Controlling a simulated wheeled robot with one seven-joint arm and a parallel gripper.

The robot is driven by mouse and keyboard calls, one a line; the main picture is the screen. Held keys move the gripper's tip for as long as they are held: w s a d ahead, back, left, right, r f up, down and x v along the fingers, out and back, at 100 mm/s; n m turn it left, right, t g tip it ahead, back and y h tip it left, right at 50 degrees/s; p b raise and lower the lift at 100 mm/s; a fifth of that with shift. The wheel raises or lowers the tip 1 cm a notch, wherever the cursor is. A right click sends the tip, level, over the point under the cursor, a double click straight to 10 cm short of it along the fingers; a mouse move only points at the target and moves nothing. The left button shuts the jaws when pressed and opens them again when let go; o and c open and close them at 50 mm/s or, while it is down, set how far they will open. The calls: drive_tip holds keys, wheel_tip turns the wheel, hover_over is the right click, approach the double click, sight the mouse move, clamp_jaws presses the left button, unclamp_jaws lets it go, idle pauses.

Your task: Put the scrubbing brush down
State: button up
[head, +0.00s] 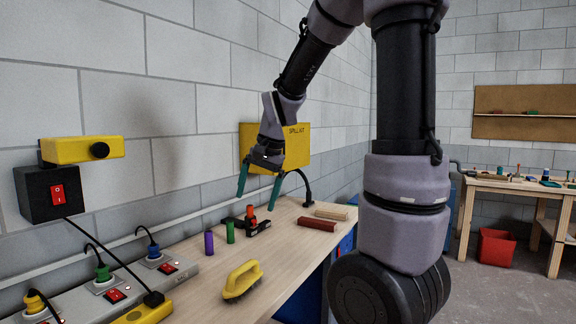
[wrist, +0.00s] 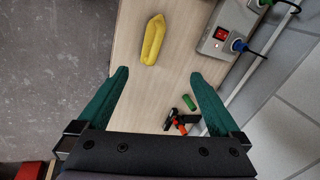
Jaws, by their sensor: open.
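The scrubbing brush (head: 242,280), with a yellow handle and dark bristles, lies on the wooden bench (head: 200,298) near its front edge. In the wrist view the brush (wrist: 153,40) lies beyond the fingertips, bristles hidden beneath it. My gripper (head: 256,201) has green fingers spread wide, with nothing between them. It hangs above the bench, farther back along it than the brush and apart from it. The wrist view also shows the open fingers (wrist: 159,73).
A red batten (head: 317,224) and a beige one (head: 331,213) lie farther back. A grey socket strip (head: 180,272) with cables runs along the left.

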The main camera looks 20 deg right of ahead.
drive_tip(key=s+d+r+n+t, duration=0.1)
drive_tip(key=s+r+n+t, duration=0.1)
drive_tip(key=s+r, duration=0.3)
drive_tip(key=s+d+r+n+t, duration=0.1)
drive_tip(key=s+r, duration=0.4)
drive_tip(key=s, duration=0.5)
drive_tip(key=shift+s+d+r+n+t, duration=0.2)
drive_tip(key=shift+d+n+t, duration=0.1)
drive_tip(key=shift+n+t, duration=0.3)
drive_tip(key=shift+w, duration=0.1)
